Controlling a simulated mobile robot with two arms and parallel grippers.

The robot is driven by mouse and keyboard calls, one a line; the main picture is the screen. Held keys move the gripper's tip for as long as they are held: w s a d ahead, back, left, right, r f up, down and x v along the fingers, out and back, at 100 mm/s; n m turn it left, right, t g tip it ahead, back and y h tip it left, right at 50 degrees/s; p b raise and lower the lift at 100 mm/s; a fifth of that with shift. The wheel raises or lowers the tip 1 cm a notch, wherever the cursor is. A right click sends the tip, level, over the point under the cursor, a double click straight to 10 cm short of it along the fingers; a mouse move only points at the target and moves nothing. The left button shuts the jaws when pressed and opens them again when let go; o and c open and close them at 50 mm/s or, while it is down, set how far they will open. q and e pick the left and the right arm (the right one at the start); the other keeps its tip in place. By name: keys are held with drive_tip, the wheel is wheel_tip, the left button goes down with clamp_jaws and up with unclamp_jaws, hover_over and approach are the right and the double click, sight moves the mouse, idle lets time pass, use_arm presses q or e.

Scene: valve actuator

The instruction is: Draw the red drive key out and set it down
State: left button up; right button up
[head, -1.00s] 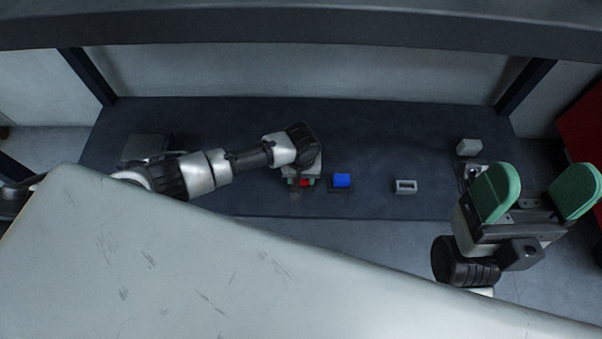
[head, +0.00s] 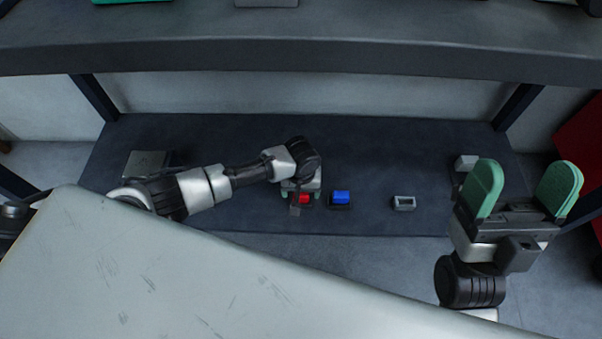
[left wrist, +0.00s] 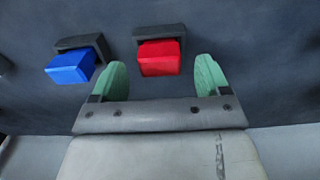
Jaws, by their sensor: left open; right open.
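The red drive key (head: 305,199) is a small red block against a dark holder on the dark panel. In the left wrist view the red key (left wrist: 160,58) sits in its dark holder (left wrist: 158,33), between and just beyond my open green fingertips. My left gripper (left wrist: 160,82) is open and empty, with a finger to either side of the key's line; I see no contact. In the head view my left gripper (head: 300,193) is at the key and partly hides it. My right gripper (head: 526,190) is open and empty at the right, far from the key.
A blue block (head: 341,197) in a similar dark holder is just right of the red key, also in the left wrist view (left wrist: 70,67). A grey hollow holder (head: 404,203) is further right. A grey box (head: 146,164) is at the left. A shelf edge (head: 300,60) crosses above.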

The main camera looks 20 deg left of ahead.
use_arm(q)
wheel_tip(320, 180, up, 4)
drive_tip(key=shift+r+p, duration=0.25)
drive_tip(key=shift+p, duration=0.75)
wheel_tip(320, 180, up, 4)
drive_tip(key=shift+f+p, duration=0.25)
drive_tip(key=shift+p, duration=0.6)
drive_tip(key=shift+r, duration=0.3)
use_arm(e)
drive_tip(key=w+f+g+h, duration=0.4)
drive_tip(key=w+f+g, duration=0.3)
drive_tip(key=f+g, duration=0.2)
drive_tip(key=shift+w+a+g, duration=0.15)
drive_tip(key=shift+w+g, duration=0.1)
drive_tip(key=shift+g, duration=0.85)
